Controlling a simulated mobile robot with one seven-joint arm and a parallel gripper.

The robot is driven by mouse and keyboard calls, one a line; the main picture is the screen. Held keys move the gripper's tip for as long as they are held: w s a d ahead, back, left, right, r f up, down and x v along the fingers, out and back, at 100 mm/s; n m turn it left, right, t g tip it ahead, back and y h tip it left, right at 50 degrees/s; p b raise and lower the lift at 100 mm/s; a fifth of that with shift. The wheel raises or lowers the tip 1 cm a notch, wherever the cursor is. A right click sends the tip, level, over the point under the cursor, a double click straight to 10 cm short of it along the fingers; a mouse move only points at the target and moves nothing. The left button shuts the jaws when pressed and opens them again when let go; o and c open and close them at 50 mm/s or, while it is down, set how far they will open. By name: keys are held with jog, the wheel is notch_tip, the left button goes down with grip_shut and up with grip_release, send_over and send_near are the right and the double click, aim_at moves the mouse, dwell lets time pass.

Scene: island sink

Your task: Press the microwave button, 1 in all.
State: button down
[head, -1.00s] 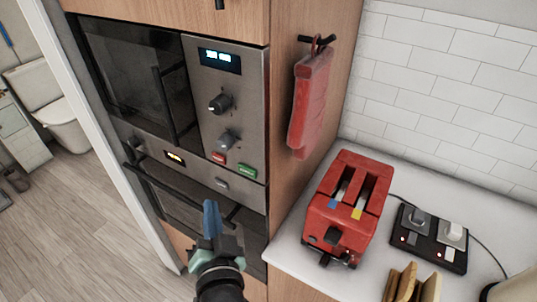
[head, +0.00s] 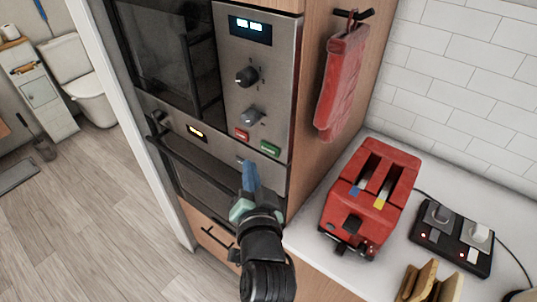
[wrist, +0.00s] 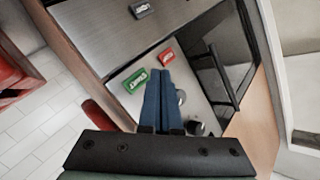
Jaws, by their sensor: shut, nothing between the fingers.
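The microwave (head: 165,50) is built into a tall wooden cabinet. Its steel front panel carries a display, two knobs, a red button (head: 242,134) and a green button (head: 270,149). In the wrist view, the green button (wrist: 137,81) and the red button (wrist: 167,56) lie on either side of my fingertips. My gripper (head: 249,165) is shut and empty, its blue fingers pointing up in the head view, just below the two buttons. In the wrist view my gripper (wrist: 153,75) overlaps the panel between them; I cannot tell if it touches.
An oven with a handle and small display (head: 196,132) sits below the microwave. A red cloth (head: 343,82) hangs on the cabinet side. A red toaster (head: 370,205), a black switch box (head: 453,240) and bread slices (head: 432,285) stand on the white counter. Floor at left is open.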

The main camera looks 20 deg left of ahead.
aim_at(260, 146)
jog(key=shift+w+d+b, duration=0.25)
jog(key=shift+w+d, duration=0.05)
jog(key=shift+w, duration=0.45)
jog(key=shift+w+d+b, duration=0.25)
jog(key=shift+w+d, duration=0.05)
jog(key=shift+w, duration=0.45)
dwell(0.9)
jog(key=shift+w+d, duration=0.1)
jog(key=shift+w, duration=0.3)
